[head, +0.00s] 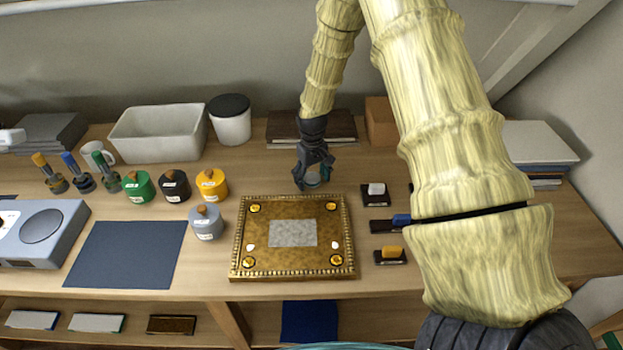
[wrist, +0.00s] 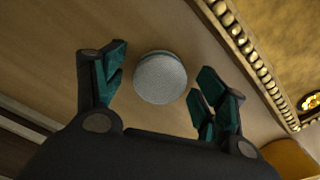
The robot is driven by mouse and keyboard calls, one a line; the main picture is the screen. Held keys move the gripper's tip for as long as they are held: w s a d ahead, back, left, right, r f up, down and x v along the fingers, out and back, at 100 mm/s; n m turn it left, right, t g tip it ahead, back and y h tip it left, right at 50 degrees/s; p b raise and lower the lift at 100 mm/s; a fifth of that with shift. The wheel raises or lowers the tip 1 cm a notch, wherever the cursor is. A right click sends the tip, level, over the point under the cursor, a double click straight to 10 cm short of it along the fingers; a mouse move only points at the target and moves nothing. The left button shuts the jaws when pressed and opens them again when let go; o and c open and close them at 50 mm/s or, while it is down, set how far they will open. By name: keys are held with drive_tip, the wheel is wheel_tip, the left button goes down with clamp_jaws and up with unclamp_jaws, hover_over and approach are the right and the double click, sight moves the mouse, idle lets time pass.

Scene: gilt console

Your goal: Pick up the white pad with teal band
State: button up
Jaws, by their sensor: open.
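The pad (wrist: 160,78) shows in the wrist view as a round, pale grey-white disc on the wooden tabletop. In the head view my gripper (head: 313,178) points down just behind the gilt panel, and the fingers mostly hide the pad. Whether the fingertips are down at the pad's height, I cannot tell.
The ornate gilt panel (head: 240,255) lies close in front of my gripper. Dark books (head: 340,125) and an orange-brown box (head: 380,120) stand behind. Several coloured canisters (head: 207,222) are at left. Small switch blocks (head: 390,256) sit at right.

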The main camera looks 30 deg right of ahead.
sight(312, 176)
drive_tip(key=shift+f, duration=0.15)
drive_tip(key=c, duration=0.9)
drive_tip(key=shift+c, duration=0.2)
drive_tip(key=shift+r+b, duration=0.55)
drive_tip(key=shift+r, duration=0.3)
drive_tip(key=shift+r+b, duration=0.4)
drive_tip(key=shift+r, duration=0.45)
drive_tip(key=s+a+b, duration=0.1)
drive_tip(key=s+a, duration=0.2)
drive_tip(key=s, duration=0.1)
drive_tip(key=s+a+r+b, duration=0.1)
drive_tip(key=s+a, duration=0.3)
drive_tip(key=s+a+b, duration=0.2)
drive_tip(key=s+a, duration=0.1)
drive_tip(key=s, duration=0.1)
drive_tip(key=shift+a+r, duration=0.2)
drive_tip(key=shift+r, duration=0.15)
